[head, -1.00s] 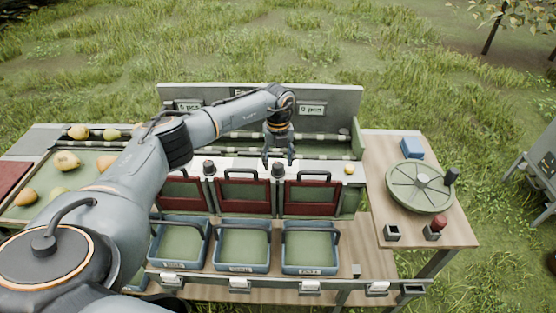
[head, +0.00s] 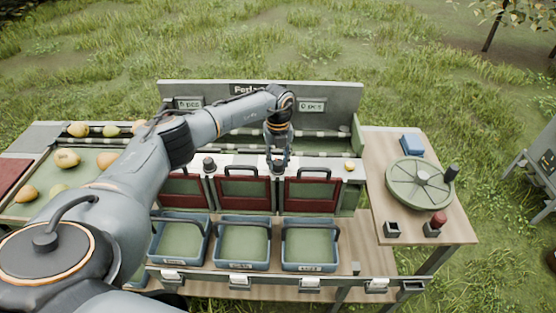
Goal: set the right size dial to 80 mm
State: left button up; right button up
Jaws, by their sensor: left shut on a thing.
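The right size dial (head: 277,170) is a small dark knob on the white strip above the red-framed gates. My left gripper (head: 279,165) reaches down over it from above and is shut on it; its fingers hide part of the knob, and the dial's setting cannot be read. The left size dial (head: 209,163) is a similar dark knob further left on the strip, with nothing touching it. My right gripper is not in view.
Three blue-grey bins (head: 243,243) stand below the red gates (head: 243,190). Several pears (head: 67,158) lie on the green tray at left. A round green turntable (head: 420,184), a blue block (head: 412,145) and a red knob (head: 438,219) are on the right table. A small yellow knob (head: 349,167) is at the strip's right end.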

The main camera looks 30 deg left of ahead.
pick_arm(q)
jog(key=m+b, duration=0.3)
jog(key=m, duration=0.2)
jog(key=shift+f, duration=0.15)
jog(key=m+b, duration=0.3)
jog(key=m, duration=0.3)
jog(key=m+b, duration=0.2)
jog(key=m, duration=0.4)
jog(key=shift+m+b, duration=0.3)
jog(key=m+b, duration=0.1)
jog(key=m, duration=0.2)
jog(key=shift+r+m, duration=0.2)
jog(key=shift+m, duration=1.2)
jog(key=o, duration=1.1)
